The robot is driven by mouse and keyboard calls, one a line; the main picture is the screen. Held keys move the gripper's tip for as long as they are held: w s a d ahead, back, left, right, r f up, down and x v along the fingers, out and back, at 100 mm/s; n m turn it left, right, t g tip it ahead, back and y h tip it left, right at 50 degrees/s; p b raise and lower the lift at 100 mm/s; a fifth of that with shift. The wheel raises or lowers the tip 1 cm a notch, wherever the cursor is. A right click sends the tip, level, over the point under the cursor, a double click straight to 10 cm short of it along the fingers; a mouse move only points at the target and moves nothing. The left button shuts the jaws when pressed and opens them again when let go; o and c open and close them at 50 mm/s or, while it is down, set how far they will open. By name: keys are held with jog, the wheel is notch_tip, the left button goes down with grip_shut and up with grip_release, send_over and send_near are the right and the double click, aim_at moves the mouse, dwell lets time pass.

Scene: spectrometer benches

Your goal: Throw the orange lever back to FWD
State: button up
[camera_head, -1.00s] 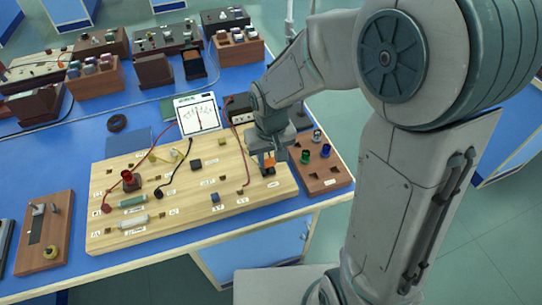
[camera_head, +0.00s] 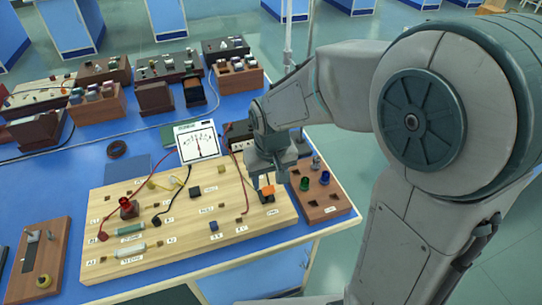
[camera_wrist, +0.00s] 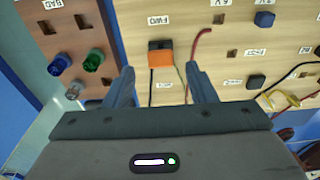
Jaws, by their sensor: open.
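The orange lever (camera_head: 267,190) sits on a dark base near the right end of the pale wooden board (camera_head: 150,263). In the wrist view the lever (camera_wrist: 161,58) is an orange block with a dark part on the side toward the FWD label (camera_wrist: 158,21). My gripper (camera_head: 266,181) is above the lever, pointing down. In the wrist view my gripper (camera_wrist: 159,69) is open and empty, with one finger on each side of the lever in the picture. A gap shows between each finger and the lever. The exact height above it is hard to tell.
A brown block with green and blue knobs (camera_head: 318,200) stands close on the right. A white meter (camera_head: 198,141) stands behind the board. A red wire (camera_wrist: 192,62) runs near one finger. A blue post (camera_head: 213,225) and other sockets lie left of the lever.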

notch_tip(320, 180, up, 11)
jog(key=s, duration=0.1)
jog(key=shift+d+f, duration=0.15)
jog(key=shift+f, duration=0.05)
dwell(0.4)
jog(key=s+d+f+m+t, duration=0.1)
jog(key=s+d+f+m, duration=0.1)
jog(key=s+d, duration=0.8)
jog(key=shift+s+d+f+m+t, duration=0.25)
jog(key=shift+d+m+t, duration=0.15)
jog(key=shift+d+m, duration=0.45)
jog(key=shift+d, duration=0.15)
